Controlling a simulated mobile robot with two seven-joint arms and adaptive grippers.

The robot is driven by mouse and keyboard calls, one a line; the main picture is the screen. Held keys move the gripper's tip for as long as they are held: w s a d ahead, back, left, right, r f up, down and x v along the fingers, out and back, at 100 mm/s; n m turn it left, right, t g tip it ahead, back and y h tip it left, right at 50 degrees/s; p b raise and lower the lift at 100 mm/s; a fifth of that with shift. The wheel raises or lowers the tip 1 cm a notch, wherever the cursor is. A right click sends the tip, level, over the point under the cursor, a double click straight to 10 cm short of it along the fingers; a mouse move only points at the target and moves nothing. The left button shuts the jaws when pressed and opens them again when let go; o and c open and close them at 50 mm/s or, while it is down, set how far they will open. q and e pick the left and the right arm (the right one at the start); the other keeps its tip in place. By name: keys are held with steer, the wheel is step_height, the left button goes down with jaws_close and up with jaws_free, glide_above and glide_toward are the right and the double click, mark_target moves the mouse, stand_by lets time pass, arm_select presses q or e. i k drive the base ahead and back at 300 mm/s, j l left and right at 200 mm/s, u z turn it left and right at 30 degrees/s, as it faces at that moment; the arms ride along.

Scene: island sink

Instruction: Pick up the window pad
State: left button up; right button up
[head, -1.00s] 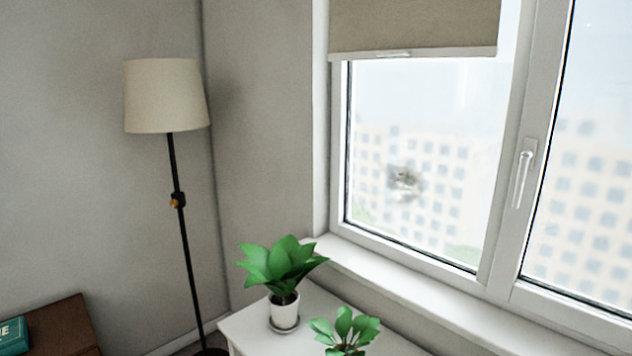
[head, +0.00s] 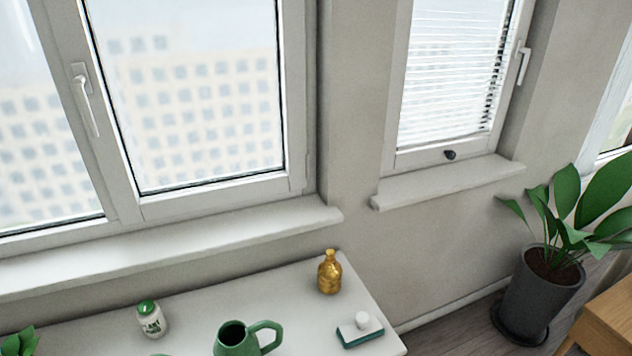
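The window pad (head: 360,331) lies on the white table near its right end. It looks like a flat rectangular pad with a white top, a teal lower layer and a round white knob. It is apart from the gold bottle (head: 329,273) behind it and the green pitcher (head: 240,340) to its left. Neither of my grippers shows in the head view.
The white table (head: 290,290) also holds a white jar with a green lid (head: 150,318). A window sill (head: 170,245) runs behind it. A potted plant (head: 545,280) stands on the floor at right, beside a wooden piece of furniture (head: 612,318).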

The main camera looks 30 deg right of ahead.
mark_target(365, 327)
steer(key=z, duration=1.3)
steer(key=l+u, duration=0.15)
